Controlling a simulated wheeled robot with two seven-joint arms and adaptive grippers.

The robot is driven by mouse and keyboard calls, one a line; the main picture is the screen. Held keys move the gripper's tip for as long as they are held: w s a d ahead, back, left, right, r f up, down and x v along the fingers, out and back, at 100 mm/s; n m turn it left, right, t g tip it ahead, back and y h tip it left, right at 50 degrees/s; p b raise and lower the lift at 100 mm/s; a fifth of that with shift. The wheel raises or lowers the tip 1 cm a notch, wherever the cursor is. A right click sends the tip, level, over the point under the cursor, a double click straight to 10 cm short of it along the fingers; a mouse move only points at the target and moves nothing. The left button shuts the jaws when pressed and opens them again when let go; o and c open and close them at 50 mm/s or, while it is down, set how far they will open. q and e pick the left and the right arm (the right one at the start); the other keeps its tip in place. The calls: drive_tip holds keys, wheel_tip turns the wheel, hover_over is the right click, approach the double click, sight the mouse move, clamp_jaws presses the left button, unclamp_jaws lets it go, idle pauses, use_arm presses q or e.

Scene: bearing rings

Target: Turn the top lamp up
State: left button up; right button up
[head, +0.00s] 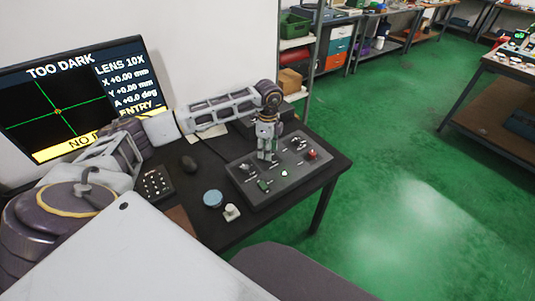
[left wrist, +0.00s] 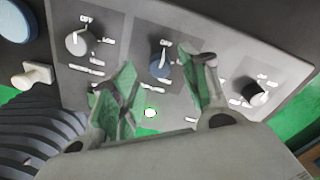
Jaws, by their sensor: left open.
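A grey control panel (head: 283,186) lies on the dark desk, with several knobs on it. In the left wrist view the panel (left wrist: 120,30) carries a light grey knob (left wrist: 79,42) at left, a blue knob (left wrist: 160,66) in the middle and a black knob (left wrist: 257,95) at right. My left gripper (head: 265,157) points down over the panel. In the wrist view its open fingers (left wrist: 157,64) stand either side of the blue knob; contact is not clear. My right gripper is out of view.
A monitor (head: 58,112) reads "TOO DARK". A keypad (head: 156,184), a dark mouse (head: 189,163), a blue round item (head: 213,198) and a small white item (head: 232,212) lie left of the panel. A shelf (head: 314,50) stands behind. Green floor is free at right.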

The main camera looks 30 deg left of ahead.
use_arm(q)
drive_tip(key=shift+f, duration=1.25)
drive_tip(key=shift+c, duration=0.5)
clamp_jaws()
